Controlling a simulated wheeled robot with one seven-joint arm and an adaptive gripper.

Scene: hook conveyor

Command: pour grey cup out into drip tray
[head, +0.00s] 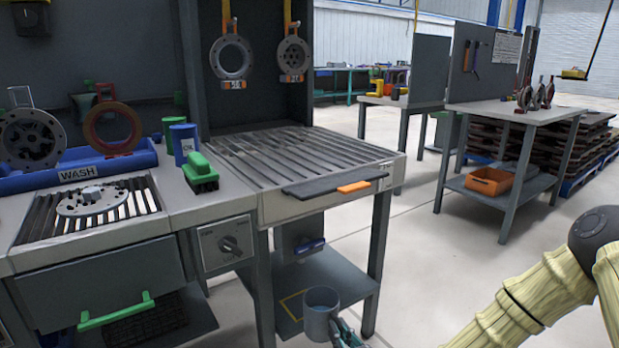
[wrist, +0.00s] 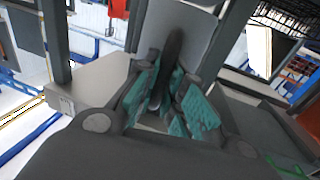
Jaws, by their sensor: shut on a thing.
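The grey cup (head: 321,312) is at the bottom middle of the head view, its round mouth facing up and nearly upright. My gripper (head: 345,335) is at its right side, shut on it; only part of the teal fingers shows there. In the wrist view the teal-padded gripper (wrist: 168,105) closes around a dark upright strip, likely the cup's handle, with the grey cup wall (wrist: 190,30) behind. The cup's contents cannot be made out. No label marks a drip tray; a slatted top (head: 300,150) and a slatted wash basin (head: 40,228) both show, beyond the cup.
A dark bar with an orange grip (head: 353,187) lies along the slatted bench's front edge. Ring parts hang above. A lower shelf (head: 335,270) lies behind the cup. Open floor is to the right.

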